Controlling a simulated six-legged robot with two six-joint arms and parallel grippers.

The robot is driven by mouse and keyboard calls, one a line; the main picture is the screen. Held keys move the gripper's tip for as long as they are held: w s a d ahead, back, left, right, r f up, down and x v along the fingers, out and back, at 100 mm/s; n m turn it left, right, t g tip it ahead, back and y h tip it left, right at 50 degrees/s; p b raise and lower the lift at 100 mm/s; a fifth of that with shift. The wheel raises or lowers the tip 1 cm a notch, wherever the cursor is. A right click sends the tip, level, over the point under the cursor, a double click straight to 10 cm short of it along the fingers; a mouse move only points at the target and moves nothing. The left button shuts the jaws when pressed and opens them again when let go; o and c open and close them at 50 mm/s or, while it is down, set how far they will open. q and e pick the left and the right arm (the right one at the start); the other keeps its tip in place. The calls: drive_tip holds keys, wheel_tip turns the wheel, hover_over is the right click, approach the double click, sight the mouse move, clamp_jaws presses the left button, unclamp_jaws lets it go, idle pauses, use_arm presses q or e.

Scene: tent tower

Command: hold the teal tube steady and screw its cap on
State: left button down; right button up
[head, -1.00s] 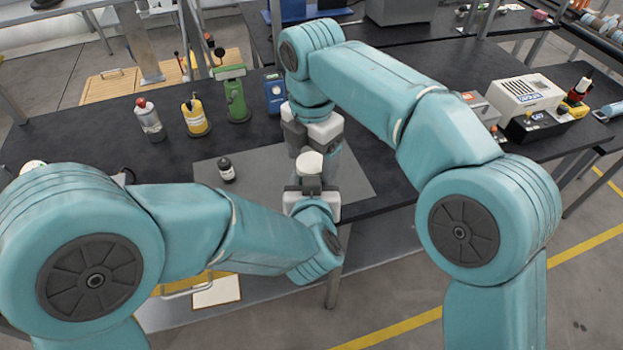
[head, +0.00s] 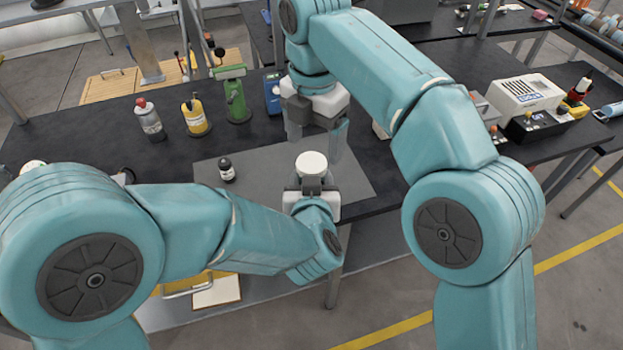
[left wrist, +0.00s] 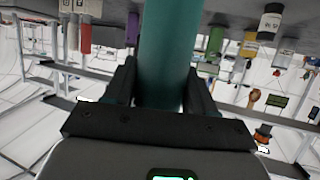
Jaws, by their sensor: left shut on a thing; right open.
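The teal tube (left wrist: 165,55) stands between the fingers of my left gripper (left wrist: 160,90), which is shut on it, in the left wrist view. In the head view my left gripper (head: 312,187) holds it at the front of the grey mat; the tube's body is mostly hidden there. The white cap (head: 312,162) shows on top of the tube. How tightly it sits cannot be told. My right gripper (head: 316,128) is open and empty, above and behind the cap, apart from it.
A small dark bottle (head: 227,169) stands on the grey mat (head: 265,160) at left. A white-grey bottle (head: 149,120), a yellow bottle (head: 195,117) and a green object (head: 237,102) stand behind on the black table. A white machine (head: 525,97) is at right.

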sight(312, 162)
wheel_tip(312, 162, up, 3)
drive_tip(key=shift+w+d+f+n, duration=0.1)
drive_tip(key=shift+d+f+n, duration=0.05)
drive_tip(key=shift+n, duration=0.75)
drive_tip(key=shift+w+a+r, duration=0.1)
drive_tip(key=shift+a+r, duration=0.1)
drive_tip(key=shift+a+f, duration=0.1)
drive_tip(key=shift+a, duration=0.15)
drive_tip(key=shift+d, duration=0.1)
drive_tip(key=shift+f, duration=4.05)
